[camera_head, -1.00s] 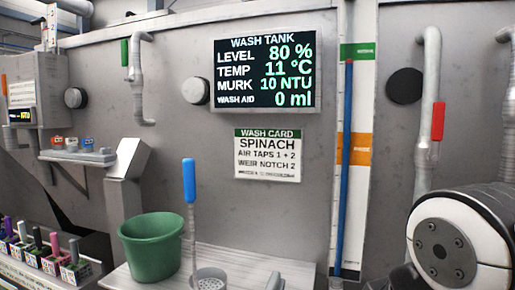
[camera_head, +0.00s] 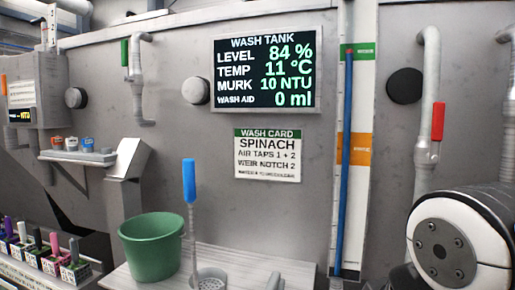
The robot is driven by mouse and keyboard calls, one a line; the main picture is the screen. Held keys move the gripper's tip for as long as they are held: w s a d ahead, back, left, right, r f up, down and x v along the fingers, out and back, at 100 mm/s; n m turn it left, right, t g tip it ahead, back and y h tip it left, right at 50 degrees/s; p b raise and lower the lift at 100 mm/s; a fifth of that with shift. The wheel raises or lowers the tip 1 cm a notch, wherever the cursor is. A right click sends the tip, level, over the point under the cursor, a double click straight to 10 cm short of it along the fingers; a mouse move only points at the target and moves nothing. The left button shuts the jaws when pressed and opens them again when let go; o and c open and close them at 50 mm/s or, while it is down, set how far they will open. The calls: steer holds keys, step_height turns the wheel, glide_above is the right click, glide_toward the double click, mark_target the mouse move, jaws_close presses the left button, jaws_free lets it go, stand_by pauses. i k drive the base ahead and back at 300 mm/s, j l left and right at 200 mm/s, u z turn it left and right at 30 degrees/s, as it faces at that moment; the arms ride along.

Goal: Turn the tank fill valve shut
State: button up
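Two pipes with lever handles run down the grey tank wall. The right pipe (camera_head: 424,80) carries a red handle (camera_head: 438,121) that stands upright along it. The left pipe (camera_head: 137,75) carries a green handle (camera_head: 125,53), also upright. No label marks either one as the fill valve. The wash tank display (camera_head: 266,74) reads level 84 %, temp 11 °C, murk 10 NTU and wash aid 0 ml. A blue column (camera_head: 346,165) reaches up to the green band of the level gauge. My gripper is out of view; only part of my arm shows at the lower right.
A green bucket (camera_head: 152,248) and a blue-handled tool (camera_head: 189,180) in a perforated cup (camera_head: 210,281) stand on the ledge below. A spinach wash card (camera_head: 267,155) hangs under the display. Small colored containers sit at the left.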

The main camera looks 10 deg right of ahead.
mark_target(439, 107)
steer(key=z, duration=0.85)
steer(key=j+z, duration=0.2)
steer(key=j, duration=0.2)
